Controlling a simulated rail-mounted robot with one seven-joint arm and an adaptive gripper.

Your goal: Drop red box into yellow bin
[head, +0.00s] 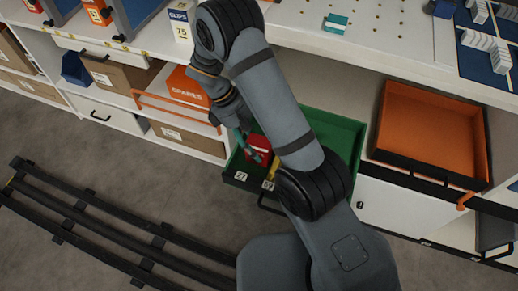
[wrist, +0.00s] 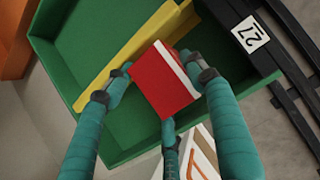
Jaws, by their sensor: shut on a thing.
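My gripper (wrist: 163,82), with teal fingers, is shut on a red box (wrist: 160,84) that has a white stripe along one edge. In the head view, the red box (head: 261,147) shows beside my gripper (head: 252,146), over the green pulled-out bin (head: 340,130). The green bin (wrist: 62,32) lies beneath the box in the wrist view. A yellow strip or wall (wrist: 137,47) crosses it and passes behind the box. A bit of yellow (head: 273,168) also shows at the bin's front. I cannot make out a separate yellow bin. My arm hides part of the green bin.
An orange bin (head: 425,132) stands pulled out at the right. An orange "SPARES" carton (head: 188,87) sits on the shelf at left. A white perforated worktop (head: 375,35) is above. Dark floor rails (head: 110,225) curve across the lower left.

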